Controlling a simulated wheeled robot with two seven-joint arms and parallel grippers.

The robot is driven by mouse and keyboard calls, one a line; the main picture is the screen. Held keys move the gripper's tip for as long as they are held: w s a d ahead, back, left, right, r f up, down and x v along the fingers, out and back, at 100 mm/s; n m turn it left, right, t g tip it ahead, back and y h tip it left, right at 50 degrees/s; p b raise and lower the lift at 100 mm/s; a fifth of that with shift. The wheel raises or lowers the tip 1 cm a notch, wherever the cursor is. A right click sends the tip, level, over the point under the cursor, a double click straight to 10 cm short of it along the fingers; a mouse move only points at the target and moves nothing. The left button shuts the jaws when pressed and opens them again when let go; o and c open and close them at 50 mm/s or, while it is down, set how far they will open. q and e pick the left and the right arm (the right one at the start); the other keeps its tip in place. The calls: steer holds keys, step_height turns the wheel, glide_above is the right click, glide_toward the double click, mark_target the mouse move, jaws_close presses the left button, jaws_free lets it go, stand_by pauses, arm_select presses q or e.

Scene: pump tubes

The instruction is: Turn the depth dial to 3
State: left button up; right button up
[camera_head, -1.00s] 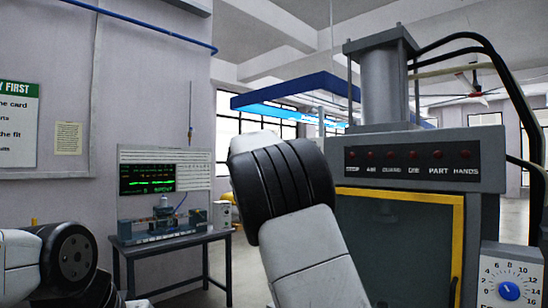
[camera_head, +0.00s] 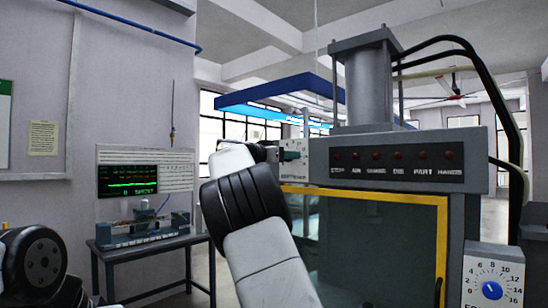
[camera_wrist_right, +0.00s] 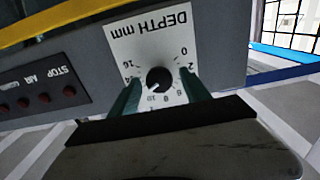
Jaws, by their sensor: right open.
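The depth dial is a black round knob (camera_wrist_right: 159,80) on a white plate marked DEPTH mm (camera_wrist_right: 150,42), upside down in the right wrist view. Its pointer is too small to read surely. My right gripper (camera_wrist_right: 161,77) is open, with its two green fingers on either side of the knob. Whether they touch it I cannot tell. In the head view the depth plate (camera_head: 294,149) shows at the left end of the press's grey panel, with my right arm in front and to its left. My left arm shows at the lower left, but its gripper is out of view.
The press (camera_head: 409,160) has a row of red buttons and a yellow-framed door (camera_head: 442,240) below. A second dial with a blue knob (camera_head: 492,290) is at the lower right. A bench (camera_head: 150,247) with a screen above it stands at the left.

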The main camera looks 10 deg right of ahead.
jaws_close()
stand_by(0.3)
steer(key=shift+w+a+f+n, duration=0.1)
steer(key=shift+f+n, duration=0.05)
steer(key=shift+n, duration=4.2)
steer(key=shift+s+f+n, duration=0.1)
steer(key=shift+n, duration=4.3)
steer(key=shift+w+a+f+n, duration=0.1)
steer(key=shift+f+n, duration=0.05)
steer(key=shift+n, duration=4.5)
